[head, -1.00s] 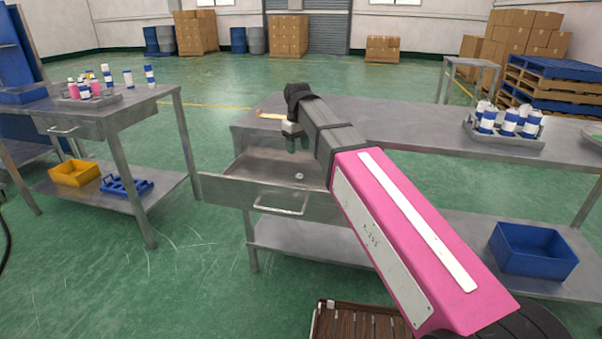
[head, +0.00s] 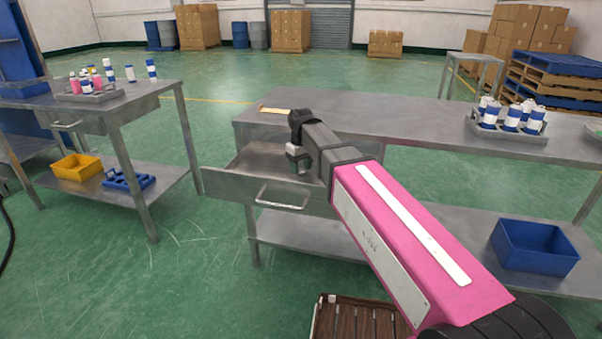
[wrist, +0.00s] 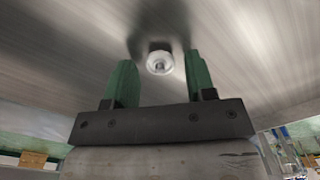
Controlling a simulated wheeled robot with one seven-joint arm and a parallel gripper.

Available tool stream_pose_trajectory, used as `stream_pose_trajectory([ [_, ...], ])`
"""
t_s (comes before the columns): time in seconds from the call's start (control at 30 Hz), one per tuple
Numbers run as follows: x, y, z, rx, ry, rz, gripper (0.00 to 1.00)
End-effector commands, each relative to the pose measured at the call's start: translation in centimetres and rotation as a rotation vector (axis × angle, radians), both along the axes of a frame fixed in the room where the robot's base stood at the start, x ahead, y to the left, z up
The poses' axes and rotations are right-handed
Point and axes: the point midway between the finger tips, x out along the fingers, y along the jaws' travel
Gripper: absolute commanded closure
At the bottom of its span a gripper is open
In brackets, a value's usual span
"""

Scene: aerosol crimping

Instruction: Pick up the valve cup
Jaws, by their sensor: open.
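The valve cup (wrist: 159,62) is a small, round, pale metal piece on the drawer's bare metal floor in the wrist view. It lies between and just beyond the tips of my two green fingers. My gripper (wrist: 158,70) is open, with one finger on each side of the cup and a gap to both. In the head view my gripper (head: 302,165) reaches down into the open drawer (head: 262,190), and my arm hides the cup there.
The drawer is pulled out under a long metal table (head: 400,115). A tray of blue-and-white cans (head: 508,120) stands on the table's right. A blue bin (head: 535,247) sits on the lower shelf. A second table (head: 130,98) with cans is at left.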

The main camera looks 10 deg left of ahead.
Motion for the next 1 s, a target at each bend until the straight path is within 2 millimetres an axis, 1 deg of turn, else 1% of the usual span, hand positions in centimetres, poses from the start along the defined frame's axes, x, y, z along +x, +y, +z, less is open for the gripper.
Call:
stream_pose_trajectory([
  [0.03,-0.04,-0.01,-0.46,-0.001,0.001,0.000,0.50],
  [0.1,-0.01,0.00,-0.69,0.000,0.000,0.000,0.50],
  [0.27,0.00,0.01,-0.69,0.000,0.000,0.000,0.50],
  [0.3,-0.01,0.01,-0.69,0.000,0.000,0.000,0.53],
  [0.37,-0.01,0.02,-0.68,0.000,0.000,0.000,0.72],
  [0.4,-0.01,0.02,-0.68,0.000,0.000,0.000,0.85],
  [0.43,-0.01,0.02,-0.68,0.000,0.000,0.000,0.93],
  [0.8,0.00,0.01,-0.63,0.000,0.000,0.000,0.94],
  [1.0,0.02,0.04,0.16,0.001,-0.001,0.000,0.94],
])
